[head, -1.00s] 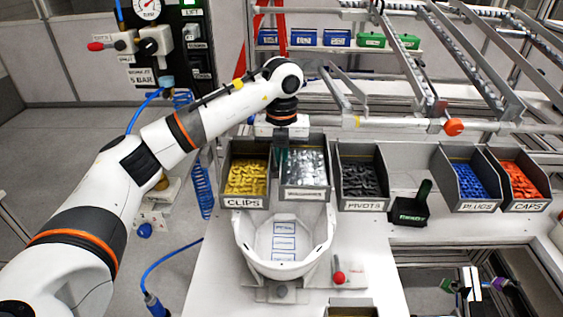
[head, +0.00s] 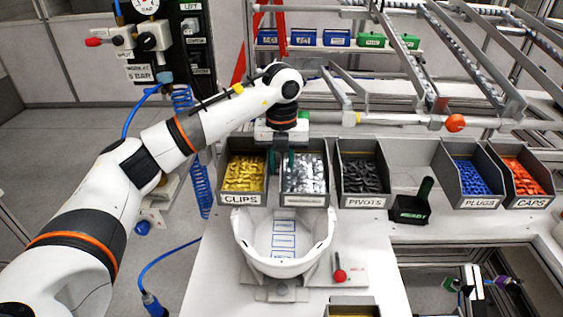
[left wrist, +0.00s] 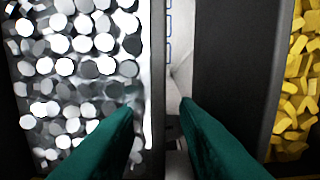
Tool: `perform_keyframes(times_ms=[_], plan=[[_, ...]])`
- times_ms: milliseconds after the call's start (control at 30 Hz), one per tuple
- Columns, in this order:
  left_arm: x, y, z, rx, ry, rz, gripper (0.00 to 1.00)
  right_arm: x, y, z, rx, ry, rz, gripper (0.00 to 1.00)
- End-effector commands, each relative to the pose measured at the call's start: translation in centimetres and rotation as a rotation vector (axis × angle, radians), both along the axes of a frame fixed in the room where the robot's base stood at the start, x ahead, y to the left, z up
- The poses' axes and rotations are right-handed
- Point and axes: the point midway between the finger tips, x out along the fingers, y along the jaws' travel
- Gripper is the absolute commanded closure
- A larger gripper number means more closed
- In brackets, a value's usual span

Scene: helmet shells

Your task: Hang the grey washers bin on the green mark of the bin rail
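The grey washers bin (head: 305,200), full of silver discs, sits in the bin row between the yellow clips bin (head: 242,199) and the pivots bin (head: 364,202). Its front label is too small to read. My left gripper (head: 281,163) is open at the washers bin's left side. In the left wrist view its teal fingers (left wrist: 157,106) are apart, straddling the washers bin's side wall (left wrist: 157,60), with the clips bin (left wrist: 235,70) to the right. A green patch (head: 303,117) shows behind the washers bin; I cannot tell whether it is the rail's mark. My right gripper is not in view.
A white helmet shell (head: 284,262) stands in front of the bins. A dark green-and-black holder (head: 410,212) stands below the gap beside pivots. A metal frame (head: 400,119) crosses above. A red-knobbed pin (head: 339,275) stands nearby.

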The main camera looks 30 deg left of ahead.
Motion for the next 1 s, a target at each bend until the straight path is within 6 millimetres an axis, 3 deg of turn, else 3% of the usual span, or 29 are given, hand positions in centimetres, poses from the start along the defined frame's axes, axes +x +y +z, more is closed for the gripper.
perform_keyframes(times_ms=[367, 567, 700, 1000], plan=[[0.1, 0.0, 0.8, 0.002, -0.001, 0.001, 0.71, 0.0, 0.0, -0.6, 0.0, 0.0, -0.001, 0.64], [0.1, 0.0, 4.6, 0.001, -0.006, 0.001, 0.71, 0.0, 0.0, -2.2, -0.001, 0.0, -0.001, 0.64], [0.1, 0.1, 7.8, 0.003, -0.005, 0.002, 0.71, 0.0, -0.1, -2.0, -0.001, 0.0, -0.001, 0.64], [0.0, 0.0, 11.5, 0.001, 0.0, 0.0, 0.71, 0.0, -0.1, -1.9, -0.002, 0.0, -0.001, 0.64]])
